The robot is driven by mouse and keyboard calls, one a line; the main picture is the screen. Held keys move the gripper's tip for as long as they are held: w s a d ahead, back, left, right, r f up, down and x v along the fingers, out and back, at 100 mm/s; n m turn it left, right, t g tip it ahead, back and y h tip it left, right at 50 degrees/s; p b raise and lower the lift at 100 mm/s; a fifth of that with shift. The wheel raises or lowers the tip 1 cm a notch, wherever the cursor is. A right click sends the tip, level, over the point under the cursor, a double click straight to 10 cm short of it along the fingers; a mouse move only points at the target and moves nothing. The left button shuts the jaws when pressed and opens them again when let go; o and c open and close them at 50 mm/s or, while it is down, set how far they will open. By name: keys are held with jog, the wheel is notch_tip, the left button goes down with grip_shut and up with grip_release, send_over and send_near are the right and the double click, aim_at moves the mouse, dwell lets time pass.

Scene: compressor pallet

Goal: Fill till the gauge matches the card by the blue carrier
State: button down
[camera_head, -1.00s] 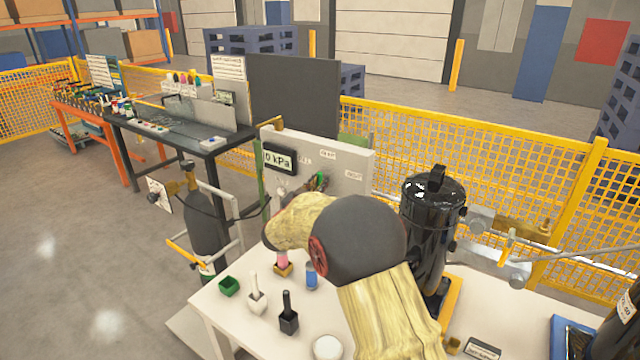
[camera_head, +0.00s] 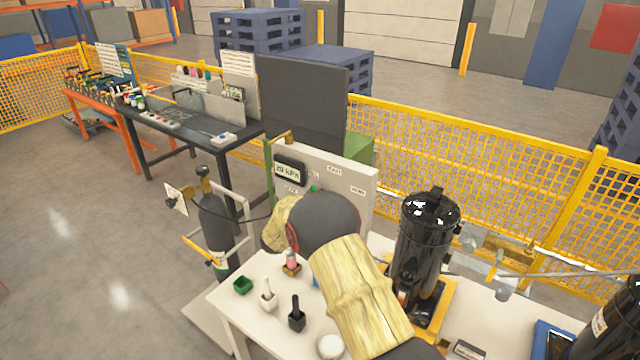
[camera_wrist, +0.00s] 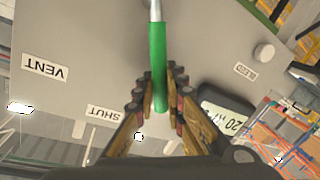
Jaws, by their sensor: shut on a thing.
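In the wrist view my gripper (camera_wrist: 160,112) is shut on a green lever handle (camera_wrist: 157,50), with a finger on each side. The handle stands in front of a grey panel with labels VENT (camera_wrist: 45,67) and SHUT (camera_wrist: 106,113); a third label is too small to read surely. The gauge (camera_wrist: 225,112) shows upside down there, reading about 20 kPa; its display also shows in the head view (camera_head: 288,170). In the head view my arm hides the gripper and most of the handle. A blue-edged carrier (camera_head: 543,342) is cut off at lower right. A small dark card (camera_head: 467,350) lies left of it; its text is unreadable.
The white table (camera_head: 232,306) bears small green, white and black holders and a pink item. A black tank (camera_head: 425,240) stands right of my arm. A gas cylinder (camera_head: 215,225) stands left of the table. Yellow mesh fencing (camera_head: 480,170) runs behind.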

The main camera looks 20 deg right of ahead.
jog(key=shift+w+a+f+n+g+p, duration=0.25)
jog(key=shift+w+a+f+n+p, duration=0.25)
jog(key=shift+n+p, duration=0.7)
jog(key=shift+w+a+f+n+g+p, duration=0.25)
jog(key=shift+w+f+n+p, duration=0.35)
jog(key=shift+p, duration=1.2)
jog(key=c, duration=1.8)
grip_release()
jog(key=shift+c, duration=0.2)
jog(key=v, duration=1.2)
